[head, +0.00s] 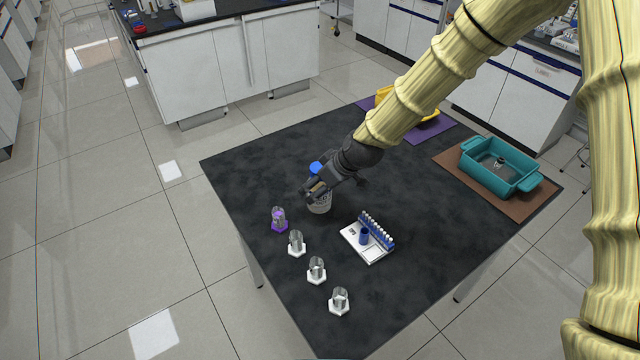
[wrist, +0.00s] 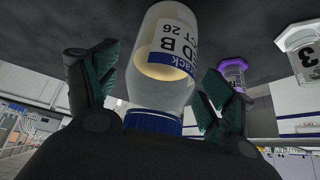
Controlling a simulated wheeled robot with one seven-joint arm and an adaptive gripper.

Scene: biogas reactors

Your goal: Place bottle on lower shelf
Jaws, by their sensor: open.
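The bottle (head: 320,206) stands on the black table, clear-sided with a blue cap and pale contents. In the wrist view the bottle (wrist: 163,60) has a white label with black and blue print, and its blue cap (wrist: 153,122) is close to my palm. My gripper (head: 330,188) is at the bottle's upper part and hides some of it. In the wrist view my gripper's (wrist: 160,65) two green-padded fingers are spread either side of the bottle, with gaps between pads and glass. I cannot make out the lower shelf in either view.
A purple-based cylinder (head: 279,220) and several white-based ones (head: 316,270) stand in a row left and front of the bottle. A white tray with a blue vial rack (head: 368,240) is to the right. A teal bin (head: 500,168) and yellow bin (head: 425,112) sit farther back.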

